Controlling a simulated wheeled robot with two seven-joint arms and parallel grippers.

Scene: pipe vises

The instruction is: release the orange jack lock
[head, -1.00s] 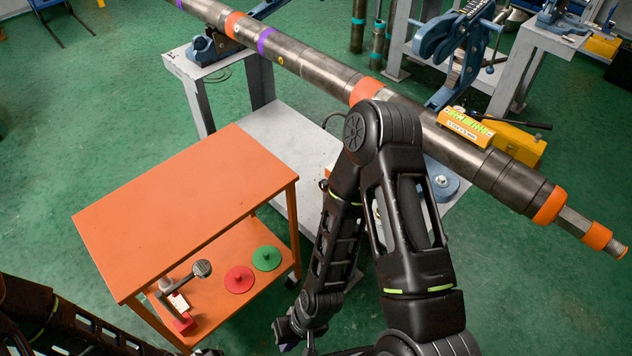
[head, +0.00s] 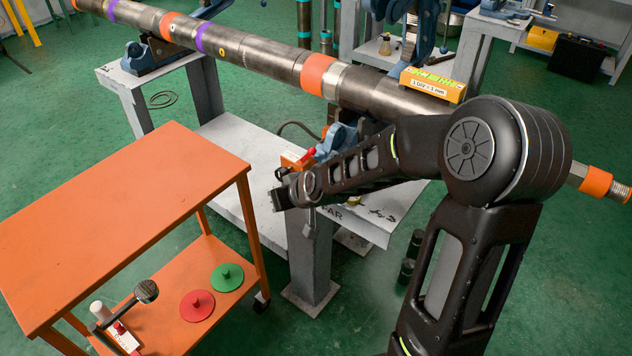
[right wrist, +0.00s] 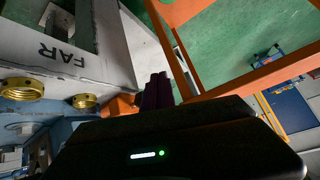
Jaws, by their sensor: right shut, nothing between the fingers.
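An orange part (head: 293,162), which looks like the jack lock, sits beside a blue jack (head: 337,138) under the pipe, with a small red piece next to it. My right gripper (head: 279,197) is just in front of it and slightly lower, at the edge of the white stand. In the right wrist view an orange piece (right wrist: 122,104) shows beside my dark fingers (right wrist: 157,90), partly hidden by the gripper body. The fingers are together and empty. I cannot tell whether they touch the orange piece. My left gripper is out of view.
A long steel pipe (head: 265,55) lies across the stand. A yellow level (head: 432,86) rests on it. The white stand (head: 235,135) is marked FAR. An orange cart (head: 120,205) is at left, with red (head: 197,305) and green (head: 227,277) discs on its lower shelf.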

